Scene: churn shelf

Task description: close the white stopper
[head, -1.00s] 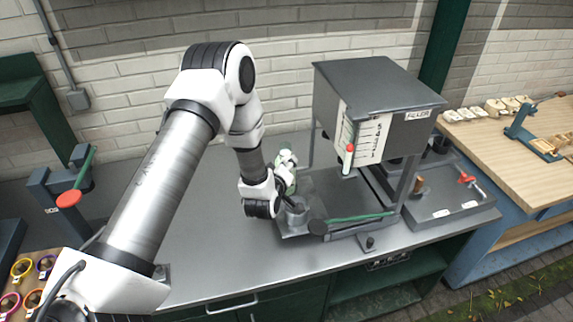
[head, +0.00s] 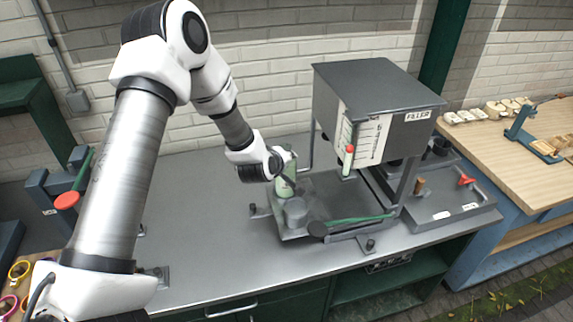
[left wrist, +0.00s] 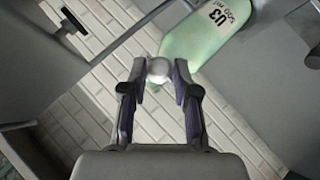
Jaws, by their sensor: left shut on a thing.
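A pale green bottle (head: 287,187) stands upright on the grey stand at the bench's middle. In the left wrist view the bottle (left wrist: 196,42) shows a label reading U3 500 ml. A round, whitish stopper (left wrist: 158,70) sits between my left fingertips, close beside the bottle in that picture. My left gripper (left wrist: 158,77) is shut on this stopper. In the head view the left gripper (head: 279,160) is at the upper part of the bottle, and the stopper is hidden there. I cannot tell whether the stopper touches the bottle. My right gripper is not in view.
A grey filler box (head: 378,88) with a gauge stands right of the bottle. A grey cup (head: 296,212) is just in front of the bottle, and a green-handled lever (head: 360,218) lies to its right. The bench top (head: 200,235) at left is clear.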

